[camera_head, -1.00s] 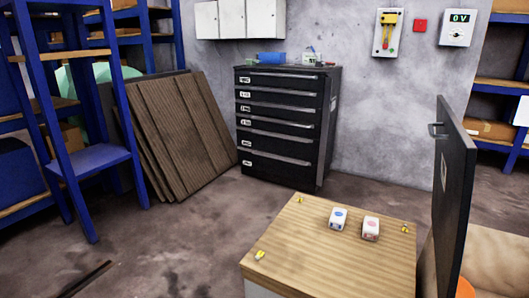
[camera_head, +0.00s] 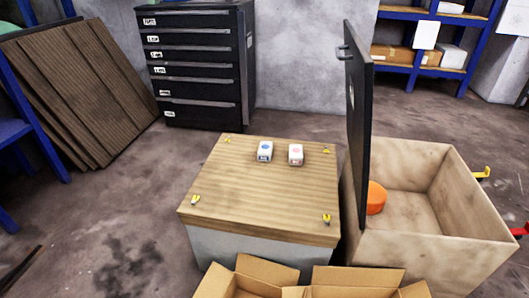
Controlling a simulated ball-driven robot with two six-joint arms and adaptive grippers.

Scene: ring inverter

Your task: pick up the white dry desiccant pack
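Two small white packs stand side by side on the wooden top of a box-like bench (camera_head: 235,200). The left pack (camera_head: 265,151) has a blue round mark on top. The right pack (camera_head: 296,154) has a pink-red round mark on top. They are apart from each other, near the far edge of the top. Their print is too small to read, so I cannot tell by label which is the dry one. Neither of my grippers is in view, and nothing touches the packs.
Small yellow pieces (camera_head: 326,219) sit near the corners of the wooden top. A tall black panel (camera_head: 358,120) stands upright right of the bench. Beyond it is an open bin (camera_head: 430,250) with an orange round object (camera_head: 376,198). An open cardboard box (camera_head: 265,270) is in front.

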